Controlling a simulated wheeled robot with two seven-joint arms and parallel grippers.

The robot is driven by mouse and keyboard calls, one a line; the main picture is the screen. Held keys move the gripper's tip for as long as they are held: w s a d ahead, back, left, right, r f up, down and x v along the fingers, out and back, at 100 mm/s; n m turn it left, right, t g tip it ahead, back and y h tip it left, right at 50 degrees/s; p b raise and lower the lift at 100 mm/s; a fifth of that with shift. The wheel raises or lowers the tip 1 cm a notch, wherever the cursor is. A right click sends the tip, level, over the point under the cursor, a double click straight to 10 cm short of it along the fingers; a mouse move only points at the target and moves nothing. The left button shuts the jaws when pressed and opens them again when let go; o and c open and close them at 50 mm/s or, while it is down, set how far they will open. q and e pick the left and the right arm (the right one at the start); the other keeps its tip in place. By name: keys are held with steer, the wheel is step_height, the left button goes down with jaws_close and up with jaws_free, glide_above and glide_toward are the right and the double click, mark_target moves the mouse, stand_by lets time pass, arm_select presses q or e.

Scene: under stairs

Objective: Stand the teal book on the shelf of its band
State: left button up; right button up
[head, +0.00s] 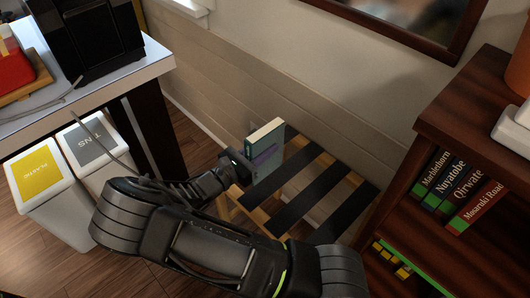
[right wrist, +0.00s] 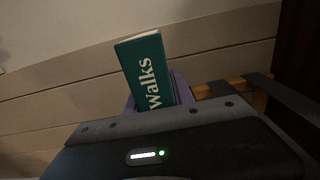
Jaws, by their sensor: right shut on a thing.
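A dark wooden bookcase (head: 450,120) stands at the right. A lower shelf shows spines with yellow and green bands (head: 395,262). My left gripper is out of view.
The slatted stand (head: 312,188) lies between the book and the bookcase. Two bins, yellow-labelled (head: 38,185) and grey-labelled (head: 95,145), stand at the left beside a white-topped table (head: 100,75). A white object (head: 515,125) is on the bookcase top. A wall runs behind.

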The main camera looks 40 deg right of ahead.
mark_target(265, 131)
jaws_close()
steer(key=shift+r, duration=0.1)
step_height(265, 131, up, 10)
steer(key=p, duration=0.3)
stand_by(0.4)
stand_by(0.9)
